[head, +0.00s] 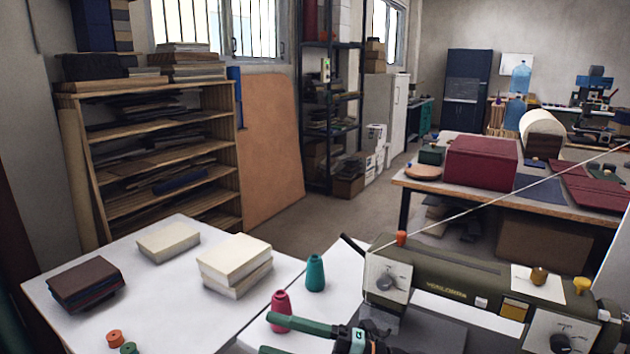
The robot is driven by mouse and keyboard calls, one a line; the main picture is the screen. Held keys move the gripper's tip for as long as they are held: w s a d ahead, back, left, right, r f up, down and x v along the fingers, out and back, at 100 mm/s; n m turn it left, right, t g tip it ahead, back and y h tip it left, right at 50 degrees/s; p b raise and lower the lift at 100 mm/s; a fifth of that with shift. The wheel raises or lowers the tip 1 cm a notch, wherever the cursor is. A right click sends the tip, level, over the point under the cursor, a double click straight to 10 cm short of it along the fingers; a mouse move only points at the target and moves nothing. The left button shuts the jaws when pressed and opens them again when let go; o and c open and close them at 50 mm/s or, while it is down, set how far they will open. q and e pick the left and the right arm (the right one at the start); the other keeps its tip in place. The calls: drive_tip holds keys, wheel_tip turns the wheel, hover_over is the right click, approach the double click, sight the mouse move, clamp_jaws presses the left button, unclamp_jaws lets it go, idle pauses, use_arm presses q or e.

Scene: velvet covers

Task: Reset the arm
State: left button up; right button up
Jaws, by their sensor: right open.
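My right gripper (267,334) shows at the bottom of the head view, just right of the middle of the white table. Its two green fingers point left and stand apart, with nothing visible between them. The lower finger is partly cut off by the picture's bottom edge. The dark wrist of my right arm (368,340) lies in front of the olive machine. My left gripper is not in view.
The white table (205,320) holds dark covers (87,284), cream blocks (235,262), and pink (281,310) and teal (315,272) cones near the gripper. An olive machine (470,285) stands at right. Clear floor (330,220) lies behind.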

drive_tip(key=s+d+f+m+t+h, duration=0.2)
drive_tip(key=d+f+m+t+h, duration=1.2)
drive_tip(key=f+m, duration=0.65)
drive_tip(key=s+d+f+m+g+h, duration=0.1)
drive_tip(key=s+d+f+m+g, duration=0.1)
drive_tip(key=s+f, duration=0.2)
drive_tip(key=s+d+f+m+g+h, duration=0.1)
drive_tip(key=s+d+f+m+g, duration=0.2)
drive_tip(key=s, duration=0.4)
drive_tip(key=s+d+f+m+g+h+p, duration=0.1)
drive_tip(key=s+d+f+m+g, duration=0.2)
drive_tip(key=s+f, duration=0.2)
drive_tip(key=shift+s+f, duration=0.4)
drive_tip(key=shift+s, duration=0.1)
drive_tip(key=shift+m, duration=0.25)
